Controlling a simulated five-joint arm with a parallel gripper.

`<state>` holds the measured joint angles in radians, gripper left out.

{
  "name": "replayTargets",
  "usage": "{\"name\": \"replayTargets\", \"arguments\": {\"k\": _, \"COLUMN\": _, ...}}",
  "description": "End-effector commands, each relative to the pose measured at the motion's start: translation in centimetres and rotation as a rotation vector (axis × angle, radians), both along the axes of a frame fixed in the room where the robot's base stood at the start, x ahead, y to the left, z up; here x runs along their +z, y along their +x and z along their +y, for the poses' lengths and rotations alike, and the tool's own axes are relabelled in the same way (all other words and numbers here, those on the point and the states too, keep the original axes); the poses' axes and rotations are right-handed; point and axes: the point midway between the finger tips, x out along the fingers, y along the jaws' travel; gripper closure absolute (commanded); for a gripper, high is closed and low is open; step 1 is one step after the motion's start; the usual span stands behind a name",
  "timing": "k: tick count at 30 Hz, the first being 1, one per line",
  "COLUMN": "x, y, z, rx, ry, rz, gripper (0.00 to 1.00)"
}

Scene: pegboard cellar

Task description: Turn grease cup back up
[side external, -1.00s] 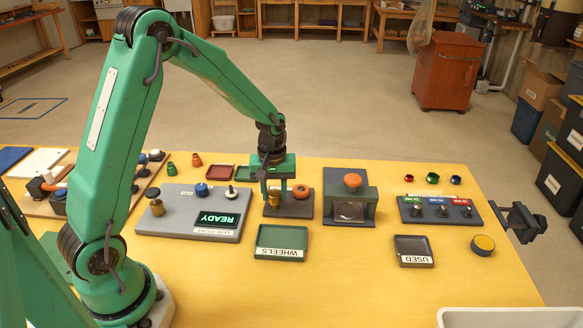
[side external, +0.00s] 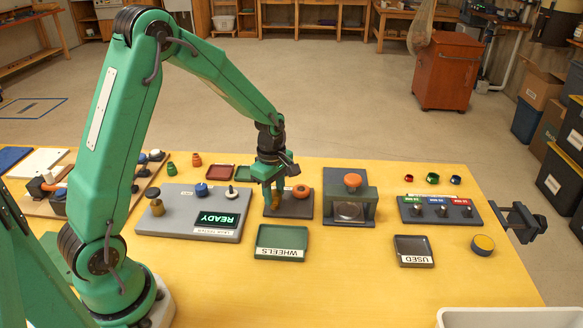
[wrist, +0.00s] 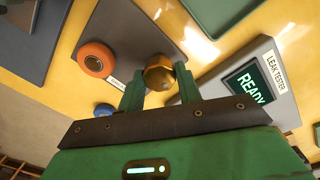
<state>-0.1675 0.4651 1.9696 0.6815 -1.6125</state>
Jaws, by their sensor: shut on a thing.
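The brass grease cup (side external: 276,202) stands on the small dark grey plate (side external: 304,209), to the left of an orange ring-shaped knob (side external: 301,191). My gripper (side external: 275,193) points down with its green fingers around the cup. In the wrist view, the brass cup (wrist: 158,72) sits between the two fingertips of my gripper (wrist: 160,82), and the jaws are shut on it. The fingers hide part of the cup's sides. The orange knob (wrist: 97,58) stands apart from the fingers. Whether the cup's base is fully seated on the plate is not clear.
The leak tester (side external: 175,226) with a lit READY screen is to the left. A green WHEELS tray (side external: 282,254) is in front, and a press-like block (side external: 350,213) is on the right. A dark USED tray (side external: 413,263) lies farther right. Yellow table around is mostly free.

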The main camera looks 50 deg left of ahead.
Motion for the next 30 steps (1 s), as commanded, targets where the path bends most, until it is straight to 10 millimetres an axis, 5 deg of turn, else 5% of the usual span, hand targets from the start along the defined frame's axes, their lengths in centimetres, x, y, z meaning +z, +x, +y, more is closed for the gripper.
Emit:
{"name": "replayTargets", "arguments": {"k": 22, "x": 0.03, "y": 0.08, "z": -0.16, "rx": 0.120, "ry": -0.003, "rz": -0.001, "gripper": 0.89}}
{"name": "replayTargets", "arguments": {"k": 23, "x": 0.03, "y": 0.08, "z": -0.16, "rx": 0.120, "ry": -0.003, "rz": -0.001, "gripper": 0.62}}
{"name": "replayTargets", "arguments": {"k": 25, "x": 0.02, "y": 0.08, "z": -0.16, "rx": 0.120, "ry": -0.003, "rz": -0.001, "gripper": 0.48}}
{"name": "replayTargets", "arguments": {"k": 30, "x": 0.01, "y": 0.06, "z": -0.13, "rx": 0.120, "ry": -0.003, "rz": -0.001, "gripper": 0.44}}
